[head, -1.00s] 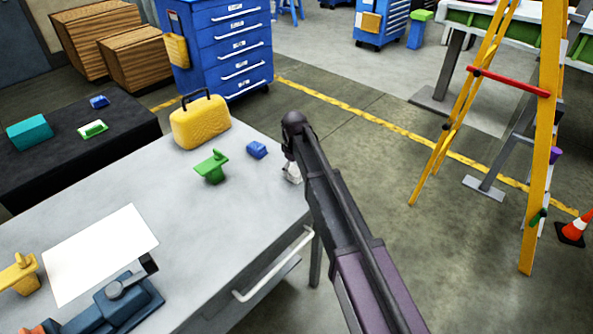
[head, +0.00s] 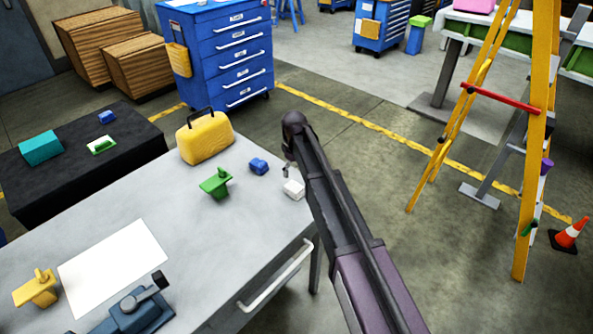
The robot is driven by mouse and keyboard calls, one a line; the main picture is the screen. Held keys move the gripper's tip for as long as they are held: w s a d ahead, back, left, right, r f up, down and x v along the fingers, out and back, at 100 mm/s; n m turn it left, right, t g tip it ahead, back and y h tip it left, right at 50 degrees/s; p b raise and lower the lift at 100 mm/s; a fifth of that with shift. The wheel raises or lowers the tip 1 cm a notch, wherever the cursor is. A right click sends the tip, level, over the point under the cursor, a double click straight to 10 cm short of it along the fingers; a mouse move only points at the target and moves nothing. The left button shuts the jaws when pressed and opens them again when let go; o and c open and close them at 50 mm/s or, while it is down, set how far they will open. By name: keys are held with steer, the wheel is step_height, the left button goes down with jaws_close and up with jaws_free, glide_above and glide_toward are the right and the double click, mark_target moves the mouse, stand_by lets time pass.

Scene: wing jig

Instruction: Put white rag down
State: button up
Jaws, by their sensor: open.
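The white rag (head: 294,189) is a small crumpled white lump at the right edge of the grey workbench (head: 225,235) in the head view. It looks to be lying on the bench top. My gripper (head: 288,166) is open at the end of my dark arm, just above and left of the rag. The arm hides part of the rag's right side, and only a little of the fingers shows. I cannot tell whether a finger still touches the rag.
On the bench are a blue block (head: 258,166), a green fixture (head: 216,184), a yellow case (head: 205,137), a white sheet (head: 113,268), a yellow clamp (head: 37,289) and a blue vise (head: 133,309). A yellow ladder (head: 537,150) and a cone (head: 569,234) stand right.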

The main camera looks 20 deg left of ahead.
steer(key=shift+r+p, duration=1.35)
steer(key=shift+r, duration=0.3)
steer(key=s+d+m, duration=0.2)
steer(key=d+m, duration=0.1)
steer(key=d, duration=0.9)
steer(key=s+d+m, duration=0.2)
steer(key=d+m, duration=0.1)
steer(key=d, duration=0.9)
steer(key=s+d+m, duration=0.3)
steer(key=s+d, duration=0.3)
steer(key=d, duration=0.4)
steer(key=s+d+m, duration=0.4)
steer(key=s+d, duration=0.2)
steer(key=d, duration=0.4)
steer(key=shift+s+m, duration=0.3)
steer(key=shift+d, duration=0.1)
